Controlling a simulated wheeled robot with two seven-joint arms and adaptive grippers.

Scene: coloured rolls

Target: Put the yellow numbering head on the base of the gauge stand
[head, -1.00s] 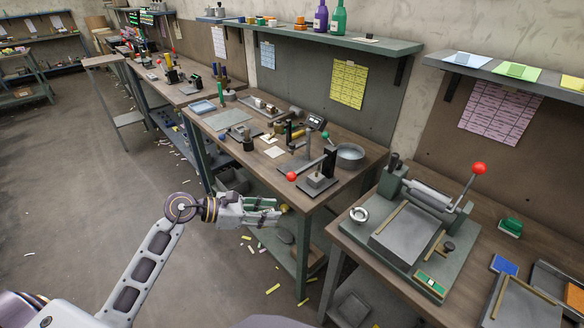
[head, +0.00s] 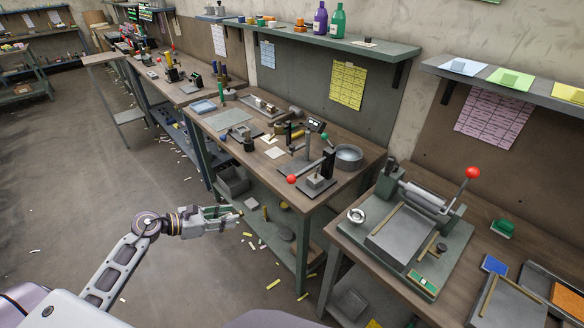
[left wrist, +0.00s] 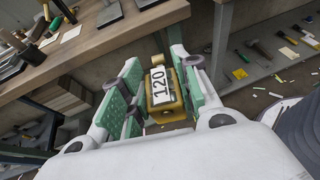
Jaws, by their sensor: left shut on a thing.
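My left gripper (head: 228,217) is out over the aisle, in front of the middle bench and lower than its top. In the left wrist view its green-padded fingers (left wrist: 162,88) are shut on the yellow numbering head (left wrist: 168,110), a yellow block with a white label reading 120. In the head view the block is too small to make out clearly. What looks like the gauge stand (head: 307,148), a dark upright post, is on the middle bench; a flat grey base plate (head: 290,168) lies by its foot. My right gripper is not in view.
A lever press with a red ball (head: 292,179) stands at the middle bench's near corner, with a round grey pan (head: 349,157) behind it. The bench top (head: 262,150) edge and lower shelf (head: 262,226) are close to my left gripper.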

